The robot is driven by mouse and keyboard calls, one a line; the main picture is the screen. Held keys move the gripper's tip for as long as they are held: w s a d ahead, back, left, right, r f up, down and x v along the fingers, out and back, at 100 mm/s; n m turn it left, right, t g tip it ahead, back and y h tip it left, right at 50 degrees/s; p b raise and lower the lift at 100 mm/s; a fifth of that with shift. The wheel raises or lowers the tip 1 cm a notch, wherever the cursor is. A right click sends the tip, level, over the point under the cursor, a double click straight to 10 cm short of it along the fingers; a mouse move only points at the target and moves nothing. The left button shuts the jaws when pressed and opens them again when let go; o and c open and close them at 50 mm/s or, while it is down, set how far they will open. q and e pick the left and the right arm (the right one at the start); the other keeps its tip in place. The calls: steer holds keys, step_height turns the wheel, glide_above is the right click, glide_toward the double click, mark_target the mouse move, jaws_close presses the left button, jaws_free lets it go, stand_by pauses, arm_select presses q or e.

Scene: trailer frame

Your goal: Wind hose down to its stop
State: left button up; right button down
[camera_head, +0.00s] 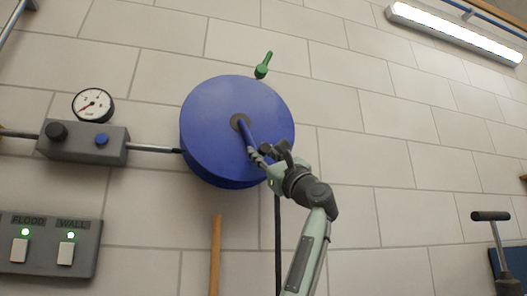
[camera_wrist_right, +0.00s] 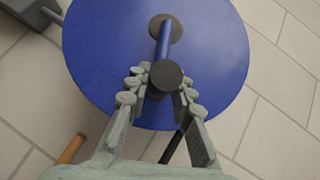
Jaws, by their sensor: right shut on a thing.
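A round blue hose reel (camera_head: 215,115) is mounted on the tiled wall, with a dark hub (camera_head: 238,121) at its middle. A blue crank arm (camera_head: 247,133) runs from the hub down and to the right. My right gripper (camera_head: 262,156) is at the crank's outer end, in front of the reel's lower right part. In the right wrist view its fingers (camera_wrist_right: 160,95) are on both sides of the dark crank knob (camera_wrist_right: 167,73), shut on it. The black hose (camera_head: 278,240) hangs below the reel, partly behind my right arm. My left gripper is not in view.
A green lever (camera_head: 263,66) stands above the reel. A wooden pole (camera_head: 215,255) stands below the reel.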

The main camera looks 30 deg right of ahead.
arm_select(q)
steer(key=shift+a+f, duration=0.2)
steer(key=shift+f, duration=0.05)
arm_select(e)
steer(key=shift+w+a+f, duration=0.1)
steer(key=shift+a, duration=0.35)
steer(key=c, duration=1.3)
jaws_free()
steer(key=shift+a, duration=0.1)
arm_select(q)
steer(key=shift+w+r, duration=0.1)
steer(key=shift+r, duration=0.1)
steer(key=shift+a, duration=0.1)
arm_select(e)
steer(key=shift+s+d+f, duration=0.15)
steer(key=shift+s+d, duration=0.05)
steer(key=shift+s, duration=0.05)
steer(key=v, duration=1.1)
steer(key=shift+f, duration=0.2)
